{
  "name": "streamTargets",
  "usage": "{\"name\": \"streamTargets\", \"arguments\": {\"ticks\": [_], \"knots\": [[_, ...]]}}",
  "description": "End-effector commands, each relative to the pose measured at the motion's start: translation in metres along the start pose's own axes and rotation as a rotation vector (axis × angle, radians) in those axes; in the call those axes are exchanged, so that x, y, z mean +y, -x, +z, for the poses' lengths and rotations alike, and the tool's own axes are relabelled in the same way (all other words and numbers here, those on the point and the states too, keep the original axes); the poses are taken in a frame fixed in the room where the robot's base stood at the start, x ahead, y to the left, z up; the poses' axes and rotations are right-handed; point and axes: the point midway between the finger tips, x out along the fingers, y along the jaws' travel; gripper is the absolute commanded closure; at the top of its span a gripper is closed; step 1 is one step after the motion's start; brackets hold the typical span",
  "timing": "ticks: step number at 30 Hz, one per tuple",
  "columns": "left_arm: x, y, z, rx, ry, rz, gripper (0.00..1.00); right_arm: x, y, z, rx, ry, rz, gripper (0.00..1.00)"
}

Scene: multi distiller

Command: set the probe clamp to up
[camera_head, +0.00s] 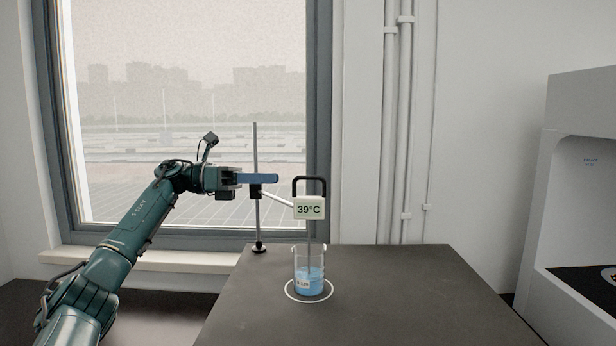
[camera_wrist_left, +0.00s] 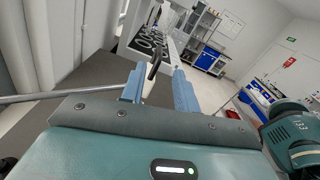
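The probe (camera_head: 309,208) has a white display reading 39°C and a black loop handle (camera_head: 309,180). Its thin stem hangs down into a glass beaker (camera_head: 309,270) of blue liquid. A clamp (camera_head: 256,191) with a slanting arm joins the probe to an upright metal stand rod (camera_head: 255,150). My left gripper (camera_head: 276,179) is level, across the rod just above the clamp, with its tips short of the handle. In the left wrist view the blue fingers (camera_wrist_left: 161,80) are apart, with the dark handle (camera_wrist_left: 153,68) showing in the gap, apparently beyond the tips. My right gripper is out of view.
The dark table (camera_head: 400,290) carries the stand and beaker; its right side is clear. A white ring (camera_head: 309,291) surrounds the beaker's base. A window is behind, and a white cabinet (camera_head: 580,170) stands at the right.

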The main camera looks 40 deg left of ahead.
Motion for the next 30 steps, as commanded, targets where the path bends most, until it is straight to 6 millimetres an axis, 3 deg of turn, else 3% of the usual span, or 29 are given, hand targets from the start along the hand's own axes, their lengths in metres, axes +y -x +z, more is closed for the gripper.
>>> {"name": "streamTargets", "arguments": {"ticks": [6, 13, 26, 30], "knots": [[-0.002, -0.049, 0.003, -0.001, 0.000, -0.005, 0.69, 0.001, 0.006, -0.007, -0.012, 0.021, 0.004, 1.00], [-0.001, -0.082, 0.002, 0.000, 0.001, -0.002, 0.69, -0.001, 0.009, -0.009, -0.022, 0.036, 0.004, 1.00], [0.000, -0.092, 0.000, 0.000, -0.001, 0.000, 0.69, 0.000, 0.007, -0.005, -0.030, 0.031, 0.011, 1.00], [0.000, -0.092, 0.000, 0.000, 0.000, 0.000, 0.80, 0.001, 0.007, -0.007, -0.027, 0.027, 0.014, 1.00]]}}
